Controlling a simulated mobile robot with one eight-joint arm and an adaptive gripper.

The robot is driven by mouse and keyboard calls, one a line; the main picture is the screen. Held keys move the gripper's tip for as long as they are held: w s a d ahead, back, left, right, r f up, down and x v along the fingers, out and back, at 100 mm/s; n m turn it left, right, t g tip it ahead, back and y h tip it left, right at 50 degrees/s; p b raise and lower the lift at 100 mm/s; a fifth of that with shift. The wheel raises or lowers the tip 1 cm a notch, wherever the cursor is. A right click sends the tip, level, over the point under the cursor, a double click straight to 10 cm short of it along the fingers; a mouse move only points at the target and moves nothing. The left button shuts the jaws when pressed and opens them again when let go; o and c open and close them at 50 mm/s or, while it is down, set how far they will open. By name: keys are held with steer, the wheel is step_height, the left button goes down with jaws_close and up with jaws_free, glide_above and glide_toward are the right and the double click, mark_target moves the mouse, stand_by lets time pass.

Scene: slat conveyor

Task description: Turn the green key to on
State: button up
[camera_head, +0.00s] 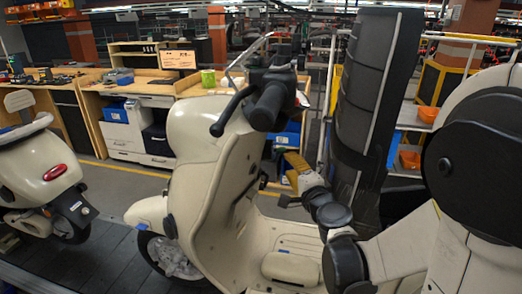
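A cream scooter (205,140) stands upright in the middle, its black handlebar (268,95) at the top and its front wheel at the lower left. I cannot make out a green key; the scooter's key area is too small or hidden to tell.
A tall dark padded panel (372,85) stands right behind my gripper. A second cream scooter (45,165) is at the left on the dark slatted conveyor (100,255). Orange bins (410,160) sit on a rack at right.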

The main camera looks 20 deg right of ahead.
mark_target(282, 152)
steer(key=w, duration=0.3)
steer(key=w+b, duration=0.1)
steer(key=w, duration=0.3)
steer(key=w+d, duration=0.1)
steer(key=w, duration=0.2)
steer(key=shift+w+d+f, duration=0.1)
steer(key=shift+w+f, duration=0.15)
jaws_close()
